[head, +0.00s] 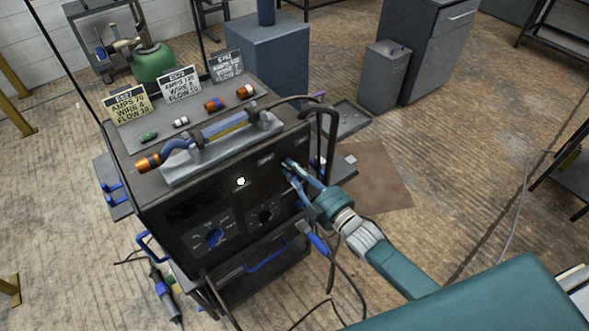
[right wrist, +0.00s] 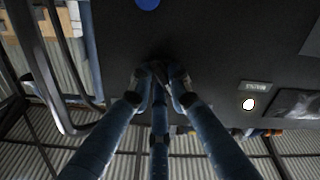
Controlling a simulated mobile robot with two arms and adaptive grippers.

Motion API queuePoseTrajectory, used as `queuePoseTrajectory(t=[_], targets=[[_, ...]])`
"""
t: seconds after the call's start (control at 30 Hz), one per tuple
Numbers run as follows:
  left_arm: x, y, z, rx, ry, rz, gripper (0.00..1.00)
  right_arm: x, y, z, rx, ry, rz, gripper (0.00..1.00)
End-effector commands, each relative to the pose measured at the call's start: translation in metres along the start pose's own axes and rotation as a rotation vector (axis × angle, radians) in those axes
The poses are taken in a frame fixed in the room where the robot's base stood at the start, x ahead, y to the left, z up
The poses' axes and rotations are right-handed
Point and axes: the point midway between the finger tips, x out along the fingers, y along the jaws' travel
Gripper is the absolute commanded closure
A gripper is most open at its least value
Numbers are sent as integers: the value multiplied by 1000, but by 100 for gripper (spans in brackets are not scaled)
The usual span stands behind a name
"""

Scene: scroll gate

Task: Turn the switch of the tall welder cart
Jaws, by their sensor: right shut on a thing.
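The tall welder cart (head: 190,215) is a black box with a grey top and a front panel facing me. My right gripper (head: 291,170) is at the upper right of this panel, its blue fingers closed together against it. In the right wrist view the fingers (right wrist: 160,78) meet on a small dark part at the panel, which I take to be the switch. The fingers hide most of it, so its turn angle cannot be told. A round white light (head: 241,181) shows on the panel, also in the right wrist view (right wrist: 248,104). My left gripper is not in view.
A black bent handle (head: 331,140) stands close right of my right gripper. Cables hang below the gripper. A grey cabinet (head: 437,50) stands behind at the right. A brown mat (head: 375,180) lies on the floor.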

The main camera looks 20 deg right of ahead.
Motion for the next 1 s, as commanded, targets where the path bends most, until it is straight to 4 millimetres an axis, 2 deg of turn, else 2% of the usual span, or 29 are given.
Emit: queuePoseTrajectory(t=[0.3,0.8,0.83,0.9,0.93,1.0], targets=[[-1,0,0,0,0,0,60,-1,-1,0,-109,-2,-1,100],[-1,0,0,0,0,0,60,-1,-1,0,-128,-2,-2,100],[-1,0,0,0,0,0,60,-1,-1,0,-128,-2,-2,80],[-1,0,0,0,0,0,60,-1,-1,0,-128,-2,-2,67],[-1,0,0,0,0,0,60,-1,-1,0,-128,-2,-2,63],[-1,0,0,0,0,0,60,0,-1,0,-127,-1,-1,63]])
